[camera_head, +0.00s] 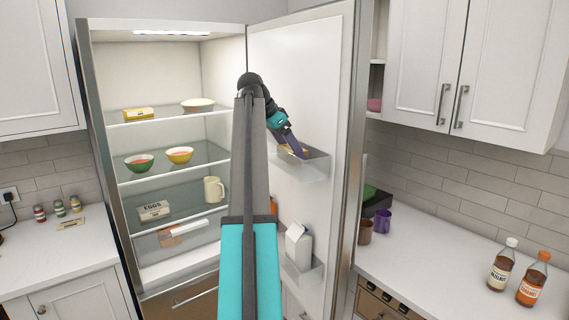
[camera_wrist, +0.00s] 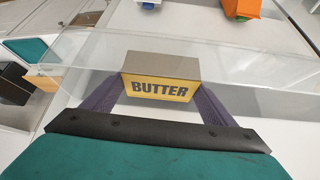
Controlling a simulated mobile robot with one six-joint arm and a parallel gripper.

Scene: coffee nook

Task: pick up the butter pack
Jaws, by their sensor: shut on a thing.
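The butter pack (camera_wrist: 160,82) is a yellow and grey box with "BUTTER" on its side. In the wrist view it sits between the two purple fingers of my gripper (camera_wrist: 160,95), which is shut on it. In the head view my gripper (camera_head: 297,151) reaches into the upper clear bin (camera_head: 308,168) on the open fridge door. The pack (camera_head: 286,149) is only partly visible there, mostly hidden by the fingers. I cannot tell whether it still touches the bin floor.
The clear bin wall (camera_wrist: 60,50) runs close around the pack. A lower door bin (camera_head: 302,279) holds a white carton (camera_head: 298,245). Fridge shelves at left hold bowls, a mug (camera_head: 213,190) and boxes. Bottles (camera_head: 503,265) stand on the right counter.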

